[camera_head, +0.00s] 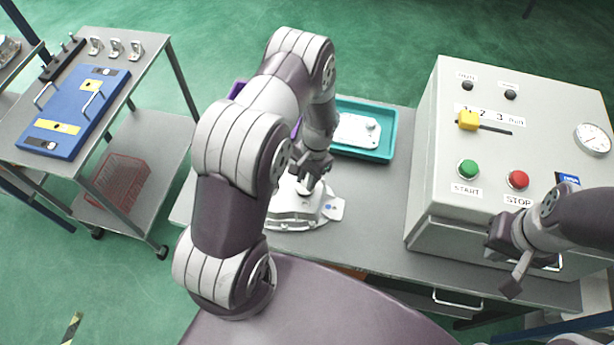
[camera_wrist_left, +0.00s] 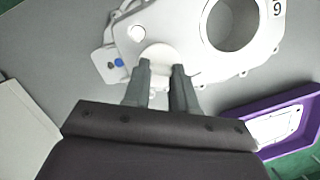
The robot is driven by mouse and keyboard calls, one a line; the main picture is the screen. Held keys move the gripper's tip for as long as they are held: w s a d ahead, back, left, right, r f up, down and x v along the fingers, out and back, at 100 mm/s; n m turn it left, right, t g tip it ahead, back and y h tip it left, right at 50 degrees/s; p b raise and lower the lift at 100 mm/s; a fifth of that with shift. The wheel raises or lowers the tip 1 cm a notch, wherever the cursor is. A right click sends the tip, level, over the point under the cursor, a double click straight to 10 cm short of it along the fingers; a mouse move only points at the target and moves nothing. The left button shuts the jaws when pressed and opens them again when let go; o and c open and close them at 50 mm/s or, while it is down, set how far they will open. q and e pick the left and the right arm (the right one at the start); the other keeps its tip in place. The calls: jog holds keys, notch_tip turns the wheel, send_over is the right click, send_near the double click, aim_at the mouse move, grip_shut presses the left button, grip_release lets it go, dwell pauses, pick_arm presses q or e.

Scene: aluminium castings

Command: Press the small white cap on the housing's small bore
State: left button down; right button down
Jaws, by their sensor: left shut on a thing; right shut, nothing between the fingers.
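The pale housing (camera_head: 290,212) lies on the grey table, partly hidden by my left arm. In the left wrist view the housing (camera_wrist_left: 195,62) shows a large round bore and a smaller round opening near its left end. My left gripper (camera_head: 305,187) is over the housing. In the left wrist view my left gripper (camera_wrist_left: 162,70) is shut on the small white cap (camera_wrist_left: 158,52), which lies against the housing's face in the picture. I cannot tell whether the cap touches or sits in the small bore. My right gripper (camera_head: 512,282) is shut and empty in front of the control box.
A teal tray (camera_head: 388,143) with a pale part stands behind the housing. A purple bin (camera_wrist_left: 225,122) is beside the housing, mostly hidden in the head view. The control box (camera_head: 440,150) with buttons fills the table's right. A cart (camera_head: 150,60) with a blue fixture stands left.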

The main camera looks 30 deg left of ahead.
pick_arm(q)
jog(key=shift+w+b+x, duration=0.2)
jog(key=shift+b+x, duration=0.55)
jog(key=shift+x, duration=0.25)
jog(key=c, duration=0.8)
grip_release()
jog(key=shift+w+r, duration=0.15)
jog(key=shift+r, duration=0.2)
jog(key=b+v, duration=0.2)
jog(key=v, duration=1)
jog(key=shift+b, duration=0.4)
